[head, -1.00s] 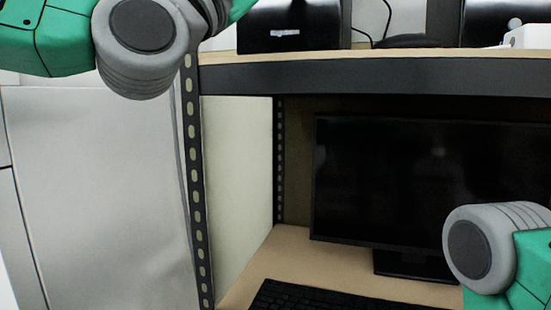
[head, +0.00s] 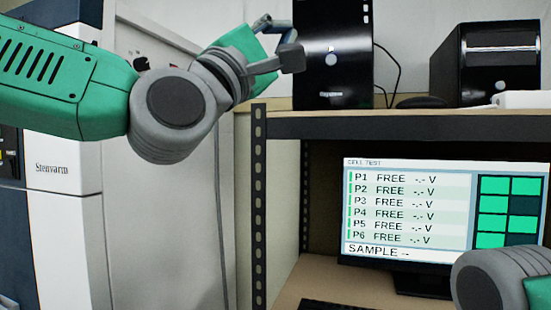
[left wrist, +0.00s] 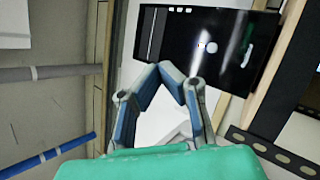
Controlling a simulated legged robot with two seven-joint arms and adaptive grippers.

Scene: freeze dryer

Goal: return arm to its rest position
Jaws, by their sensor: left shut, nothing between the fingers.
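My left arm comes in from the left in the head view, green with a grey joint. Its gripper (head: 284,38) is raised in front of the upper shelf, by a black box-shaped unit (head: 332,75). In the left wrist view the two fingers of the left gripper (left wrist: 164,72) come together at their tips with nothing between them. A black unit (left wrist: 205,45) shows beyond the fingertips there. Only a grey joint and a green part of my right arm show at the lower right of the head view; its gripper is out of frame.
A shelf (head: 400,125) with a dark perforated post (head: 259,210) stands ahead. A second black unit (head: 486,62) is on top. Below is a lit monitor (head: 410,210) reading "CELL TEST". A white "Stenvarm" cabinet (head: 60,215) stands at left.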

